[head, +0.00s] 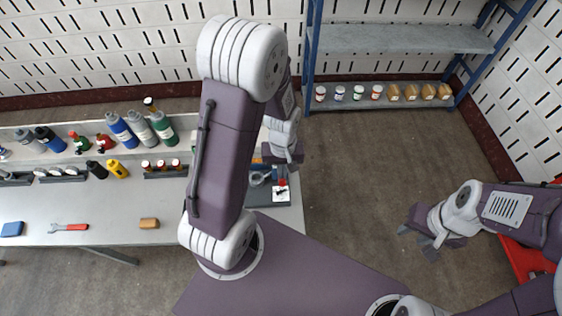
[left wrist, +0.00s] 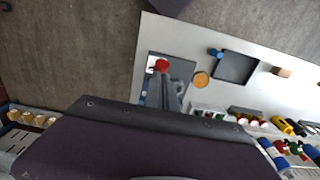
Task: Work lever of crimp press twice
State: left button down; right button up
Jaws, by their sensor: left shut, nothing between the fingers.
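The crimp press stands on a dark base plate at the right end of the bench, and most of it is hidden behind my left arm in the head view. Its red lever knob (head: 282,183) shows over a white patch; the knob is also in the left wrist view (left wrist: 161,66). My left gripper (head: 290,160) is shut and empty, above and just behind the knob in the head view, with no clear contact. In the left wrist view its grey fingers (left wrist: 178,80) point toward the press, close beside the knob. My right gripper (head: 420,240) is open and empty over the floor, far from the press.
The bench (head: 100,205) carries a wrench (head: 68,227), a blue box (head: 12,229) and a tan block (head: 149,223), with several bottles behind. A dark tray (left wrist: 237,67) lies near the press in the left wrist view. A blue-framed shelf (head: 400,40) stands behind. The floor between is clear.

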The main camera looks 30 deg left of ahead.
pick_arm(q)
notch_tip(320, 180, down, 10)
jog(key=f+b, duration=0.1)
jog(key=b, duration=0.8)
notch_tip(320, 180, up, 12)
jog(key=p, duration=1.1)
jog(key=shift+f, duration=0.25)
jog(key=shift+f+b, duration=0.2)
jog(key=shift+b, duration=0.1)
jog(key=shift+w, duration=0.1)
